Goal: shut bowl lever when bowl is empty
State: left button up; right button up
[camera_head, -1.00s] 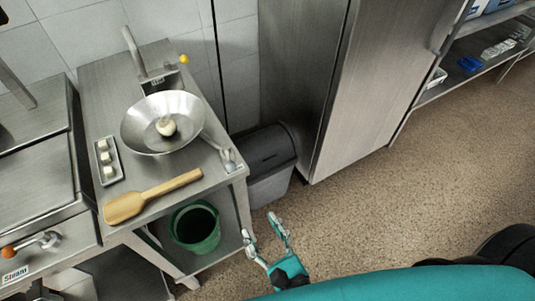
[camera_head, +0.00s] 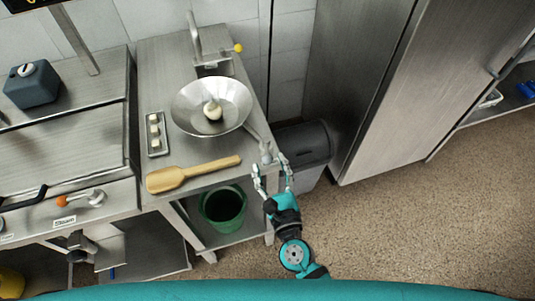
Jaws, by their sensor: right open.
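A wide metal bowl (camera_head: 235,97) sits on the steel table (camera_head: 210,160). One round pale item (camera_head: 213,110) lies inside it. A grey lever (camera_head: 258,142) slopes from the bowl's lower right toward the table's right edge. My right gripper (camera_head: 272,172) is open, with its fingers spread at the table's right edge, just below the lever's end. I cannot tell whether it touches the lever. My left gripper is not in view.
A wooden paddle (camera_head: 195,173) lies at the table's front. A small tray (camera_head: 158,133) with pale pieces is left of the bowl. A yellow-knobbed stand (camera_head: 214,68) is behind. A green bucket (camera_head: 223,208) stands below; a grey bin (camera_head: 305,147) stands right.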

aim_at(267, 158)
jog(key=shift+x, duration=1.6)
